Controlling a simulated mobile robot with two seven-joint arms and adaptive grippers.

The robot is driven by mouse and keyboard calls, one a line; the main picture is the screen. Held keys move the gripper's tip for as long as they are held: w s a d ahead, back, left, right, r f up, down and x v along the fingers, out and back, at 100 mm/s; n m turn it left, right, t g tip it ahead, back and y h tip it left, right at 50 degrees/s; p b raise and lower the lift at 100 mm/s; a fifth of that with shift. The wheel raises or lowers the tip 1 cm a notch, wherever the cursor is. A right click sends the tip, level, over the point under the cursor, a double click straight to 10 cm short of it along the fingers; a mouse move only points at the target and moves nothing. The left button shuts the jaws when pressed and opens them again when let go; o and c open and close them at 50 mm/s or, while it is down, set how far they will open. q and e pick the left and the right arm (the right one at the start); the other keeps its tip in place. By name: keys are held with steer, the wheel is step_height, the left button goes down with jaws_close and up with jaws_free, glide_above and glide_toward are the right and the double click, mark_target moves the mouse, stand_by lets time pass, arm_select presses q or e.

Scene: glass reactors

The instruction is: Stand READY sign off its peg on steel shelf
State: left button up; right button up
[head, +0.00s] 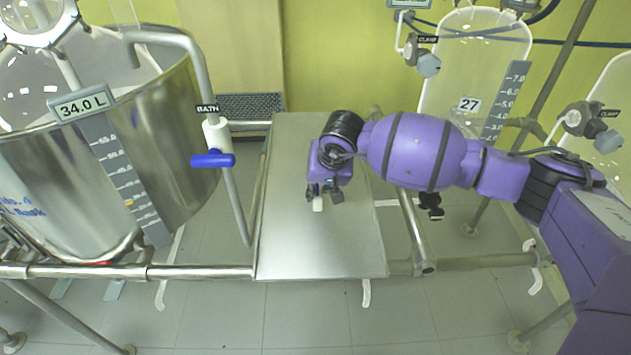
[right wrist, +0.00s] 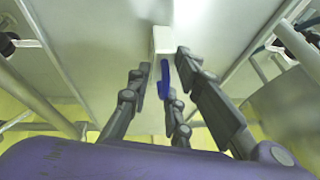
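The steel shelf (head: 290,240) is a flat grey plate in the middle of the head view. A small white block (head: 318,204) shows at the fingers of my right gripper (head: 325,190), low over the shelf. In the right wrist view the white block (right wrist: 162,40) lies just beyond the fingertips, with a thin blue part (right wrist: 164,80) between the spread fingers (right wrist: 163,75). The fingers stand apart, with gaps beside the blue part. No READY lettering is legible, so I cannot tell whether this is the sign. No peg is discernible. My left gripper is out of view.
A steel bath vessel (head: 180,130) with a blue-handled valve (head: 213,160) stands left of the shelf. Glass vessels (head: 470,75) with clamps are at the right. A steel rail (head: 180,272) runs along the front. The shelf's front part is clear.

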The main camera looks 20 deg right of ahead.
steer(key=o, duration=0.3)
